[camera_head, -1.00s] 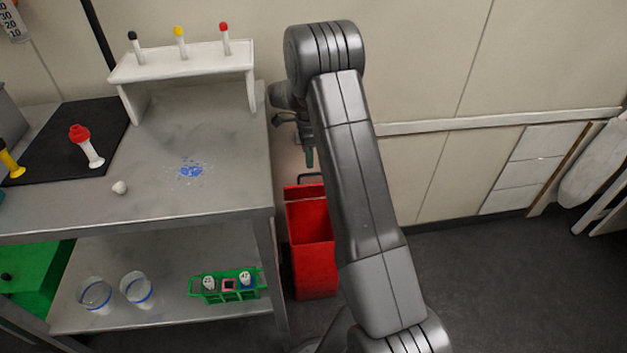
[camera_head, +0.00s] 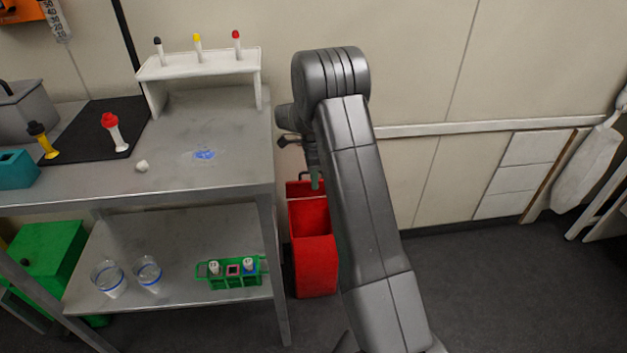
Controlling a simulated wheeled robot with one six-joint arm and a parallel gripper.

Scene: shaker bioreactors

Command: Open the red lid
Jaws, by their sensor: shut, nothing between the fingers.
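A red bin (camera_head: 314,268) stands on the floor at the right end of the steel table, partly hidden behind my arm. A darker red upper part (camera_head: 306,212) shows on it; I cannot tell whether this is its lid or its inside. My gripper (camera_head: 314,181) points down over the rear of the bin, its fingers shut and empty. I cannot tell whether the fingertips touch the bin. A red-capped vial (camera_head: 115,134) leans on the black mat, and a smaller red-capped tube (camera_head: 236,46) stands in the white rack. My gripper is well right of both.
The white rack (camera_head: 203,66) also holds black-capped and yellow-capped tubes. A blue spill (camera_head: 204,155) and a white lump (camera_head: 142,166) are on the tabletop. Two beakers and a green rack (camera_head: 232,281) sit on the lower shelf. The floor (camera_head: 480,280) on the right is clear.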

